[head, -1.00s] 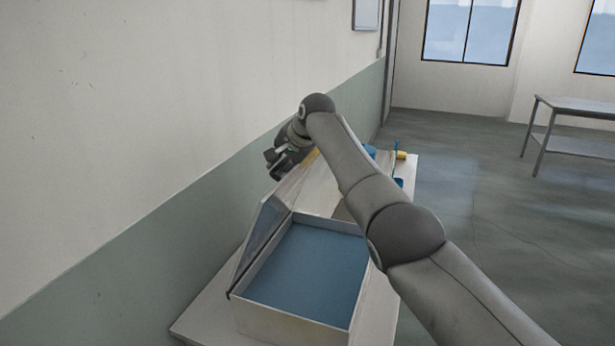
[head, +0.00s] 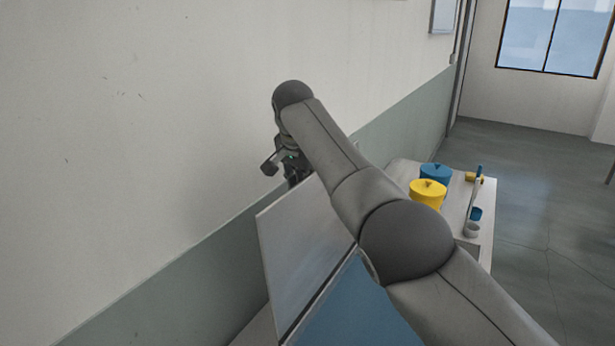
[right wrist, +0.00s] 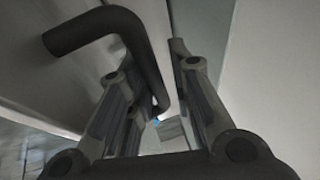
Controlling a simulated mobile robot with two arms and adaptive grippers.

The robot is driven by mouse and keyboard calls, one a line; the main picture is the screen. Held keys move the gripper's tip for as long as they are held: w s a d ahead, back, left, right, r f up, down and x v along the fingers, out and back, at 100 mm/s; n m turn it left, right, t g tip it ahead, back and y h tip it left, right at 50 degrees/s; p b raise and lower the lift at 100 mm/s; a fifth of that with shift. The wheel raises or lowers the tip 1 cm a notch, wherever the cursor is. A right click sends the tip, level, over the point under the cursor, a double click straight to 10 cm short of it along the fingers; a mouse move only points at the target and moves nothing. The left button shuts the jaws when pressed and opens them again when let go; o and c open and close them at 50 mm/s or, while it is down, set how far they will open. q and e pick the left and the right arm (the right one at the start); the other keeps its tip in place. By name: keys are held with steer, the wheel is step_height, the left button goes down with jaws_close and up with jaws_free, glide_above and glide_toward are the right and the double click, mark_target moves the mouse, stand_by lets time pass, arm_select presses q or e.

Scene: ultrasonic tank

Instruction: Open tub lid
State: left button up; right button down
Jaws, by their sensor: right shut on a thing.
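The tub (head: 352,312), with a blue inside, stands at the bottom of the head view, partly hidden by my right arm and cut off by the frame. Its flat grey lid (head: 302,255) stands raised on the wall side, showing a broad face. My right gripper (head: 285,165) is at the lid's far upper edge, partly hidden behind the lid and arm. In the right wrist view a dark bent handle (right wrist: 128,25) runs between the two fingers of this gripper (right wrist: 152,75), which is shut on it. My left gripper is not in view.
The wall (head: 150,120) is close on the left. On the table (head: 400,172) behind my right arm stand a yellow lidded pot (head: 428,193), a blue lidded pot (head: 436,174) and small cups (head: 472,230). The floor at the right is clear.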

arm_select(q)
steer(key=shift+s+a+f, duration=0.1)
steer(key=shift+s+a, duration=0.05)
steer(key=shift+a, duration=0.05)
arm_select(e)
steer(key=shift+a+f, duration=0.5)
steer(key=c, duration=1.6)
jaws_free()
steer(key=shift+o, duration=0.6)
steer(key=shift+w+a+f, duration=0.2)
steer(key=shift+w+a, duration=0.1)
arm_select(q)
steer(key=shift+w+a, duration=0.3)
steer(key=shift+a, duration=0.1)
arm_select(e)
steer(key=shift+d+r, duration=0.3)
steer(key=shift+r, duration=0.05)
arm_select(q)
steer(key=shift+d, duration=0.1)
arm_select(e)
steer(key=v, duration=1.1)
steer(key=shift+s+r, duration=0.2)
steer(key=shift+r, duration=0.2)
